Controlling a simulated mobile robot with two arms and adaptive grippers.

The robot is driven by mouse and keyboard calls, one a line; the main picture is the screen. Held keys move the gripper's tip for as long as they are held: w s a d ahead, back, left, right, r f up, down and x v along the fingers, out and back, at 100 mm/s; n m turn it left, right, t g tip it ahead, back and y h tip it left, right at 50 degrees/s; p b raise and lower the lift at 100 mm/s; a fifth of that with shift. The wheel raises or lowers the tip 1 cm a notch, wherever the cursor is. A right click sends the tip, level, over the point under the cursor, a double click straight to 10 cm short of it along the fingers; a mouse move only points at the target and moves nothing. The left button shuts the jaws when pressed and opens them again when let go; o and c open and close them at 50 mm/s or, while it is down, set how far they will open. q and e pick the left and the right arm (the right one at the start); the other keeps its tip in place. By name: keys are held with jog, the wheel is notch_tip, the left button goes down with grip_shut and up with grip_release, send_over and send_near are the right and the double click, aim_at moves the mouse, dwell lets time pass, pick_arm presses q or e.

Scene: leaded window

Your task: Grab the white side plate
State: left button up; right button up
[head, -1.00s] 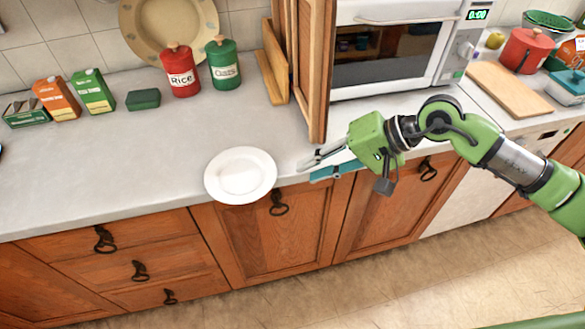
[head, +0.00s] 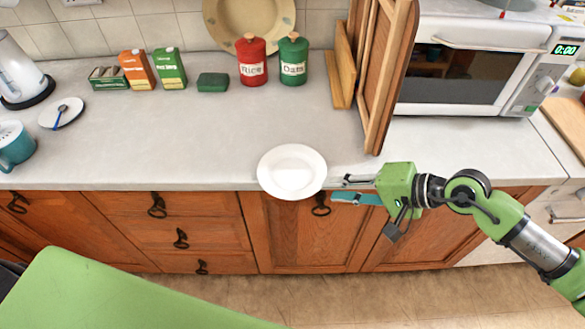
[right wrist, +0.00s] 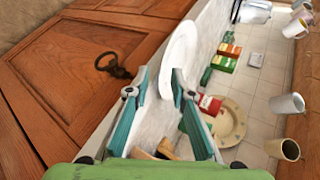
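The white side plate (head: 292,172) lies on the grey counter, its front rim sticking out past the front edge. My right gripper (head: 336,188) is just right of the plate, level with the counter edge, its fingers pointing left at the rim. Its two fingers are apart, one above the other. In the right wrist view the gripper (right wrist: 159,80) is open, and the near rim of the plate (right wrist: 181,55) shows in the gap between the fingertips. I cannot tell whether either finger touches it. My left gripper is out of view.
The counter (head: 170,125) around the plate is mostly clear. A red rice canister (head: 252,66), a green canister (head: 293,65) and wooden boards (head: 345,65) stand behind. An open cabinet door (head: 388,75) juts out behind the right gripper.

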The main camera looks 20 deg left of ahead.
aim_at(318, 186)
jog(key=p+x, duration=0.2)
jog(key=x, duration=0.1)
jog(key=shift+w+a+r, duration=0.1)
jog(key=shift+a+r, duration=0.1)
jog(key=shift+a, duration=0.2)
jog(key=shift+a+f, duration=0.3)
grip_shut()
jog(key=shift+w+r, duration=0.1)
